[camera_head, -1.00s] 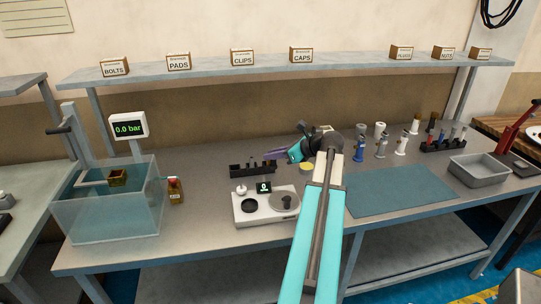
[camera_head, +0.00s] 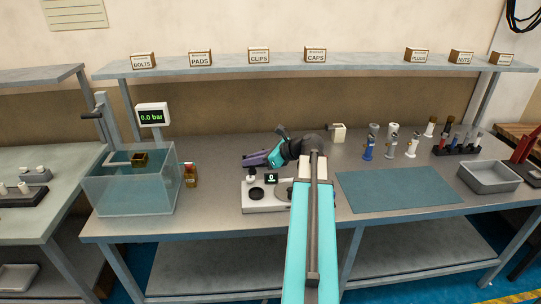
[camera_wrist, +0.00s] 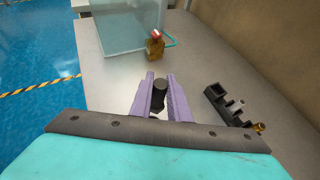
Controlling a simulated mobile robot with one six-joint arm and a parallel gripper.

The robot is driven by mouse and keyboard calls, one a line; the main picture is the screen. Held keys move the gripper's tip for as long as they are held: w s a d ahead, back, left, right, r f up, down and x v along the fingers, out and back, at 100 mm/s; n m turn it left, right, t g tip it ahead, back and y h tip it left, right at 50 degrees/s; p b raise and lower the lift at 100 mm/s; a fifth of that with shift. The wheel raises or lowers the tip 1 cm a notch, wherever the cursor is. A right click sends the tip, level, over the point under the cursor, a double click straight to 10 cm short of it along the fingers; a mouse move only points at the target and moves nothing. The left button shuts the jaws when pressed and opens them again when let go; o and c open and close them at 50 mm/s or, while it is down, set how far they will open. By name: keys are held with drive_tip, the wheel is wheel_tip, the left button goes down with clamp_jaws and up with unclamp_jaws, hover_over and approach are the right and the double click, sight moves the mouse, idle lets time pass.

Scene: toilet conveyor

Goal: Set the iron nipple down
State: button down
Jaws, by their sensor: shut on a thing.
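The iron nipple (camera_wrist: 159,86), a short dark cylinder, is held between the purple fingers of my gripper (camera_wrist: 160,92) in the wrist view. Only its top and part of its side show there. In the head view my gripper (camera_head: 252,158) is low over the bench, behind the white device (camera_head: 268,207) with a small display. I cannot make out the nipple in that view, nor tell if its lower end touches the bench.
A black rack (camera_wrist: 217,97) with small fittings lies right of the fingers in the wrist view. The bench between bottle and gripper is clear. A blue-grey mat (camera_head: 398,189) lies right.

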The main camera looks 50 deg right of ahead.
drive_tip(key=w+a+f+n+g+y, duration=0.15)
drive_tip(key=w+a, duration=0.25)
drive_tip(key=a, duration=0.9)
drive_tip(key=w+a+f+n+g+y, duration=0.1)
drive_tip(key=w+a+f+n+y, duration=0.2)
drive_tip(key=a, duration=1.1)
drive_tip(key=a+f+n+g+y+b, duration=0.1)
drive_tip(key=a+f+n+g+b, duration=0.1)
drive_tip(key=a+f+b, duration=0.8)
drive_tip(key=a, duration=0.4)
drive_tip(key=shift+s+f, duration=0.15)
drive_tip(key=shift+s, duration=0.15)
drive_tip(key=shift+n, duration=0.25)
